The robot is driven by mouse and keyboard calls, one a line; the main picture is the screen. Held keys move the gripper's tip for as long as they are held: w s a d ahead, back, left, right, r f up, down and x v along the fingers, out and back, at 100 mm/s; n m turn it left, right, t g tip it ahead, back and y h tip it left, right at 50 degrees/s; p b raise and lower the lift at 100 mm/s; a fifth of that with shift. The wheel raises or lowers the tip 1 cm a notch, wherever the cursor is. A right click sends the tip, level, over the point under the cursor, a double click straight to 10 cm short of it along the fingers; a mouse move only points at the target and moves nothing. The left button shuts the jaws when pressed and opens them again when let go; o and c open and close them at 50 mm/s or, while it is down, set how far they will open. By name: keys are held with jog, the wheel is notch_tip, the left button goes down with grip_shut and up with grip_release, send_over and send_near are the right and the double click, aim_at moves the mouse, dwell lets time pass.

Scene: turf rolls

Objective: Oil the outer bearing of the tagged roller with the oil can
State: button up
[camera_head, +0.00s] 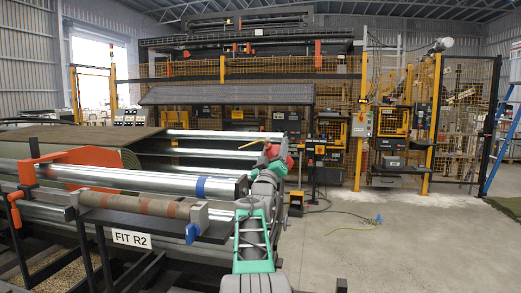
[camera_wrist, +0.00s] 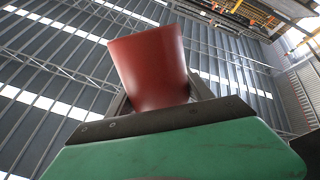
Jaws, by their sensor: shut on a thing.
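My gripper (camera_head: 272,158) is shut on a red oil can (camera_wrist: 150,65). In the wrist view the can's smooth red body stands between the fingers; its spout cannot be made out there. In the head view, red parts of it show at the end of my arm, beside the right ends of several silver rollers (camera_head: 215,152). A thin yellow piece shows just left of my gripper; I cannot tell if it is a spout or a tag. A "FIT R2" plate (camera_head: 132,240) is on the front frame. The outer bearing is not clearly visible, and my arm hides some roller ends.
A green turf roll (camera_head: 85,140) is at the left. Yellow fencing (camera_head: 290,68) stands behind. A cable (camera_head: 350,216) lies on the otherwise open floor at right.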

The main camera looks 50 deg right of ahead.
jog(key=shift+s+d+f, duration=0.1)
jog(key=shift+f, duration=0.05)
jog(key=f+b, duration=0.2)
jog(key=f, duration=0.1)
jog(key=f+b, duration=0.1)
jog(key=f, duration=0.2)
jog(key=shift+w+a+f+b, duration=0.15)
jog(key=shift+w+a+b, duration=0.05)
jog(key=shift+b, duration=0.2)
jog(key=shift+f, duration=0.5)
jog(key=shift+f+b, duration=0.55)
jog(key=shift+b, duration=0.2)
dwell(2.3)
jog(key=shift+r+p, duration=1.85)
jog(key=shift+r, duration=1.75)
jog(key=shift+f, duration=0.1)
